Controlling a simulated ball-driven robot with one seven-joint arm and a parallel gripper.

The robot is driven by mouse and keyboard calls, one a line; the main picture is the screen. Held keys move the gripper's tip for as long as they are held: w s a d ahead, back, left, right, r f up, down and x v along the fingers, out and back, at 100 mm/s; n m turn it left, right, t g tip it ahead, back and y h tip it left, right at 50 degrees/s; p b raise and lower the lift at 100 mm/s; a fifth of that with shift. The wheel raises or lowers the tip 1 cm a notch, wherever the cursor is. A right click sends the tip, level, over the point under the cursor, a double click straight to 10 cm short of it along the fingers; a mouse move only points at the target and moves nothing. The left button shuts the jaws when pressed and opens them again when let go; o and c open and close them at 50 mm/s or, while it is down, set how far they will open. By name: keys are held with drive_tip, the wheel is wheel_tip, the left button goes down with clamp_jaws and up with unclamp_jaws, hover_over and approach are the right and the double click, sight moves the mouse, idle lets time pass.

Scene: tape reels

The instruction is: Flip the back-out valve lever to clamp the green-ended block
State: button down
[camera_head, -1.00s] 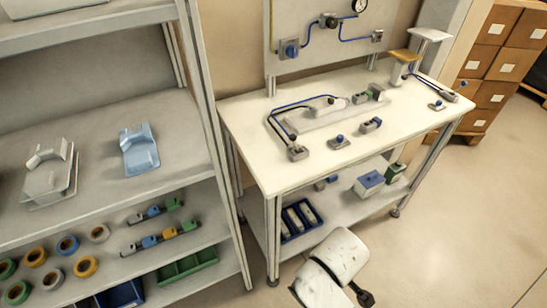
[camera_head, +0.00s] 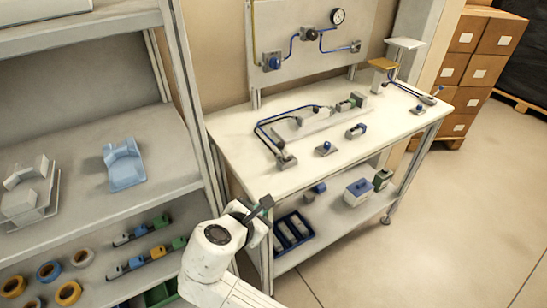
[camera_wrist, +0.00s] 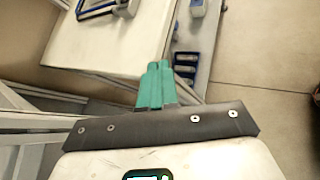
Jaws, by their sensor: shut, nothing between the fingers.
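The green-ended block (camera_head: 358,98) sits at the back of the white workbench, at the right end of a pale rail with a cylinder (camera_head: 314,115). Small valve units stand on the bench: one with a blue hose (camera_head: 285,160) at front left, one with a blue knob (camera_head: 325,148) in the middle, and one with a blue lever (camera_head: 438,90) at back right. I cannot tell which is the back-out valve. My gripper (camera_head: 266,203) is shut and empty, in front of the bench's front left corner, apart from all of them. Its green fingers show in the wrist view (camera_wrist: 155,85).
A grey shelf unit (camera_head: 190,110) with tape reels stands close on the left. The bench's lower shelf holds a blue tray (camera_head: 293,230) and a blue-topped box (camera_head: 358,192). A panel with a gauge (camera_head: 338,16) rises behind.

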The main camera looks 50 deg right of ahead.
drive_tip(key=w+r+n+t+h, duration=0.1)
drive_tip(key=w+r+n+h, duration=0.2)
drive_tip(key=r, duration=0.3)
drive_tip(key=shift+w+n+h, duration=0.3)
drive_tip(key=shift+w+n, duration=0.2)
drive_tip(key=shift+n, duration=0.1)
drive_tip(key=p, duration=0.1)
approach(283, 151)
drive_tip(key=d, duration=0.1)
drive_tip(key=w+d, duration=0.1)
drive_tip(key=d, duration=0.1)
drive_tip(key=w+d, duration=0.1)
drive_tip(key=shift+d, duration=0.3)
